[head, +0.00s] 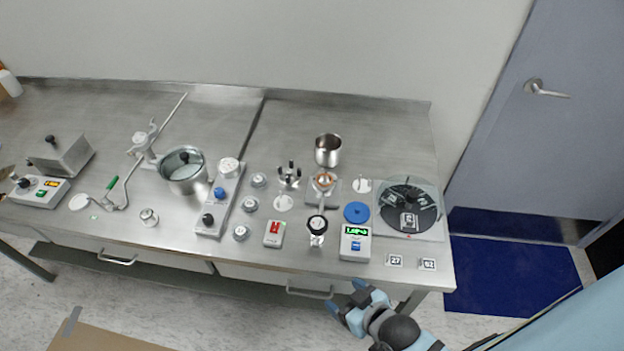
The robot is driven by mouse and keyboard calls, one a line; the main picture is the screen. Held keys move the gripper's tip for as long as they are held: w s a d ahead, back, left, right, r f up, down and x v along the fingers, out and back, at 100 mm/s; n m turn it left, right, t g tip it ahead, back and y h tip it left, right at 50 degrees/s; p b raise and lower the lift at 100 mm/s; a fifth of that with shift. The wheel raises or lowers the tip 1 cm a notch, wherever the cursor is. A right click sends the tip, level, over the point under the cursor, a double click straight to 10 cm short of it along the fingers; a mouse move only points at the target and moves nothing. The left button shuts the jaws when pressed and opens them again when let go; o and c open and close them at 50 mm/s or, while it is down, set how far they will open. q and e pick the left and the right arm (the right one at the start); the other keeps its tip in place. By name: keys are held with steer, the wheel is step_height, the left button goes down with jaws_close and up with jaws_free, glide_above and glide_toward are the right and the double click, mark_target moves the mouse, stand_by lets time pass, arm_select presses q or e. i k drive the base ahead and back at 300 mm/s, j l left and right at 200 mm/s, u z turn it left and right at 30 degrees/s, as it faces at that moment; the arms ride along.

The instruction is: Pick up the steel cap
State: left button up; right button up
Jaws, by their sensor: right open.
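Several small steel pieces stand on the steel bench, and I cannot tell for sure which is the steel cap. A shiny steel cup-shaped piece (328,150) stands at the back, right of the middle. A short steel cylinder (149,217) stands near the front left. Small round grey-metal pieces (258,180) stand in a column right of the valve block. My right gripper (345,299) is open and empty, in front of the bench's front edge at the right, apart from all these pieces. My left gripper is out of view.
The bench (225,110) has a front drawer handle (310,293) near my right gripper. A pot with a glass lid (184,172), a valve block (220,200), a red-switch box (275,233), a display box (356,243) and a black disc plate (408,208) crowd it. The back strip is mostly clear.

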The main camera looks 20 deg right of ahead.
mark_target(294, 181)
steer(key=k+j, duration=0.2)
steer(key=k, duration=0.2)
steer(key=i+j+z, duration=0.15)
steer(key=j, duration=0.2)
steer(key=i+j+z, duration=0.1)
steer(key=j, duration=0.25)
steer(key=i+j+z, duration=0.15)
steer(key=j, duration=0.25)
steer(key=i+j+z, duration=0.1)
steer(key=j, duration=0.25)
steer(key=i+j+z, duration=0.1)
steer(key=i+j, duration=0.3)
steer(key=i, duration=0.2)
